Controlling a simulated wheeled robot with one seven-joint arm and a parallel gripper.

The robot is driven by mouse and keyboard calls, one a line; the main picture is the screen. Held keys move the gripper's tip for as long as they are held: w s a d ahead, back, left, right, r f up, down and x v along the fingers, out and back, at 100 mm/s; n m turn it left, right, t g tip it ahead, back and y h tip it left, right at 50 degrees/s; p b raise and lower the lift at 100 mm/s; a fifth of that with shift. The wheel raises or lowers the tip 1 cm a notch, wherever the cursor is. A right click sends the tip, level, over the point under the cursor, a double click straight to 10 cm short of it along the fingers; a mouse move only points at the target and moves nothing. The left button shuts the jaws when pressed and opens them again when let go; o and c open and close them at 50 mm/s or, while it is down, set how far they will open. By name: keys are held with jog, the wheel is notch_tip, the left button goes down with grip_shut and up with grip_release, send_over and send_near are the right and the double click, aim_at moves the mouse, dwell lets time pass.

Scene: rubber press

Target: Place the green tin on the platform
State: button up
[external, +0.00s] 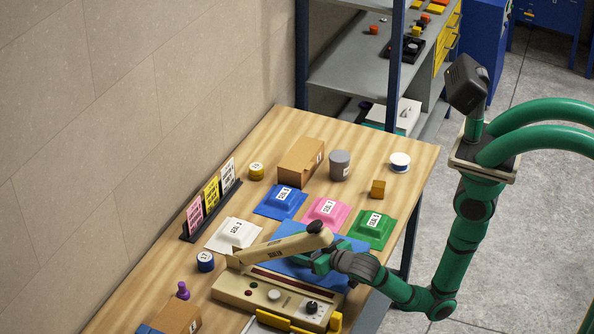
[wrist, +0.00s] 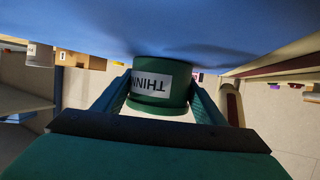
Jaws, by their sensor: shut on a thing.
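The green tin (wrist: 160,92) has a white label that reads upside down in the wrist view. My gripper (wrist: 158,104) is shut on it, with a finger on each side. The tin's end meets or nearly meets a flat blue surface (wrist: 150,25), which looks like the blue platform (external: 290,268) by the press; I cannot tell whether they touch. In the external view my gripper (external: 322,262) is low over that platform, beside the press's beige arm (external: 280,245). The tin cannot be made out there, hidden by the gripper and press arm.
The beige press (external: 265,292) stands close in front of my gripper. Pink (external: 325,212), green (external: 370,230), blue (external: 280,202) and white (external: 233,235) seal pads lie behind it. A brown box (external: 300,160) and a grey tin (external: 339,165) stand farther back.

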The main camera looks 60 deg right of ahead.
jog(key=o, duration=1.6)
jog(key=shift+c, duration=0.2)
jog(key=shift+r, duration=0.2)
jog(key=v, duration=1.2)
